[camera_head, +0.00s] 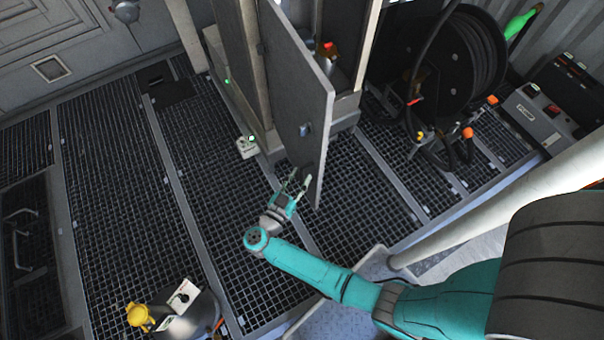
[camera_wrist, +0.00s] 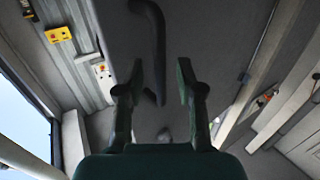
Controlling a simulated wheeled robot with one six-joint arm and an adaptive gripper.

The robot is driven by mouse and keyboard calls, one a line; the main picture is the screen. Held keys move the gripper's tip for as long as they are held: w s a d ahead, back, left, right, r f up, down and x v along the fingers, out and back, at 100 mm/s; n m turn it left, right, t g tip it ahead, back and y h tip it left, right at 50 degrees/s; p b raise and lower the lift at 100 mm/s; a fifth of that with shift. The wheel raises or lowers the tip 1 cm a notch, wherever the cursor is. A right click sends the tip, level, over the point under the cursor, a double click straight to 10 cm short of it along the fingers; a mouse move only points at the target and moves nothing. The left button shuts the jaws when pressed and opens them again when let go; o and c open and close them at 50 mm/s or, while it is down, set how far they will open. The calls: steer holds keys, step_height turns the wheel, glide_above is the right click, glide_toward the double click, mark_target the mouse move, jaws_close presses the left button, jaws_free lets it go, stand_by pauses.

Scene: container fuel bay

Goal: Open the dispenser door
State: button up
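The dispenser door (camera_head: 295,95) is a tall grey panel in the head view. It stands swung out from the cabinet, partly open, with the inside showing to its right. A small grey-blue latch (camera_head: 305,129) sits on its face. My gripper (camera_head: 298,178) is low beside the door's free edge, on its left face. Whether a finger touches the door cannot be told.
A black hose reel (camera_head: 470,60) stands right of the cabinet (camera_head: 235,60). A small white box (camera_head: 247,147) with a green light is at the cabinet's foot. A drum with a yellow fitting (camera_head: 140,316) stands at lower left. The grating floor (camera_head: 120,190) left of the door is mostly clear.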

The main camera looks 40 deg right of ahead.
steer(key=v, duration=1)
steer(key=shift+a, duration=0.2)
steer(key=shift+s+r, duration=0.1)
steer(key=shift+r, duration=0.05)
steer(key=s+d+r+n+t+y, duration=0.35)
steer(key=s+d+r+t, duration=0.4)
steer(key=r+t, duration=0.35)
steer(key=s+a+r+n+g+y, duration=0.1)
steer(key=s+a+r+n+y, duration=0.2)
steer(key=s, duration=0.5)
steer(key=s+a+r+n+g+y, duration=0.1)
steer(key=s+a+r+n+y, duration=0.2)
steer(key=s+r+n+y, duration=0.3)
steer(key=shift+s+a+r+n+y, duration=0.25)
steer(key=shift+s+n+y, duration=0.6)
steer(key=shift+s+y, duration=1.15)
steer(key=shift+w+d+r+y, duration=0.1)
steer(key=shift+w+r+y, duration=0.05)
steer(key=shift+y, duration=0.1)
